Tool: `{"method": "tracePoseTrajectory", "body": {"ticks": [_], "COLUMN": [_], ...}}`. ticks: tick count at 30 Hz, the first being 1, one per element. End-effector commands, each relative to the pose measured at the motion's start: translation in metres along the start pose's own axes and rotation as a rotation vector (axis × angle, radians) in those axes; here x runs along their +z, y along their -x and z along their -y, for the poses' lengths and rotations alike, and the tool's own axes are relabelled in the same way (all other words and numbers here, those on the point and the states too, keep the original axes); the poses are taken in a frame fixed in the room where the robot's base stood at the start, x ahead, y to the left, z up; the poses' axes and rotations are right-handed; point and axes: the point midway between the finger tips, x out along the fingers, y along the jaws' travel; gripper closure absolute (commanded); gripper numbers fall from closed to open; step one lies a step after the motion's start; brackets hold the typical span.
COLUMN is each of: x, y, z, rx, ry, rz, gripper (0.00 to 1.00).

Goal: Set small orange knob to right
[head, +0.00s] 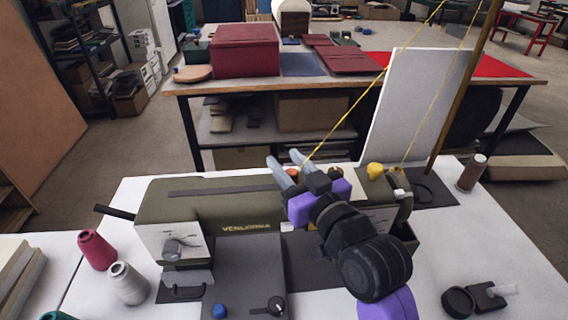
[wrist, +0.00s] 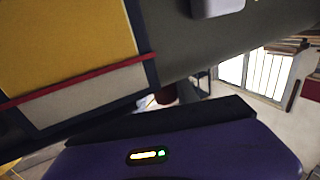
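The small orange knob (head: 292,173) sits on top of the olive-green sewing machine (head: 165,205), around the middle of its arm, and is partly hidden by my gripper. My gripper (head: 283,158) reaches in from the lower right over the machine's top. Its two pale grey fingers are spread apart, and the knob shows between them in the head view. I cannot tell how high the fingers are above the knob or whether they touch it. The wrist view shows my purple gripper body (wrist: 180,155) but neither the fingertips nor the orange knob clearly.
A larger yellow knob (head: 375,171) stands on the machine's right part, near yellow threads and a pole (head: 460,85). Pink (head: 97,249) and grey (head: 128,283) thread cones stand at left. A brown spool (head: 471,173) stands at right. The white table (head: 500,235) has free room at right.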

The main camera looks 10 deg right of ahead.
Motion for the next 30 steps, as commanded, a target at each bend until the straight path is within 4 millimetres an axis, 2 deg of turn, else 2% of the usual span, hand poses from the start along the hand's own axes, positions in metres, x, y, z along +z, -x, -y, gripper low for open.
{"method": "tracePoseTrajectory", "body": {"ticks": [12,16,24,30], "x": [0.001,0.002,0.002,0.001], "y": [0.003,0.019,0.062,0.077], "z": [0.002,0.002,0.000,0.001], "rx": [-0.004,-0.004,-0.001,-0.002], "ry": [-0.002,-0.004,-0.002,-0.001], "rz": [0.001,0.001,0.000,0.000], "gripper": [0.55,0.55,0.55,0.55]}}
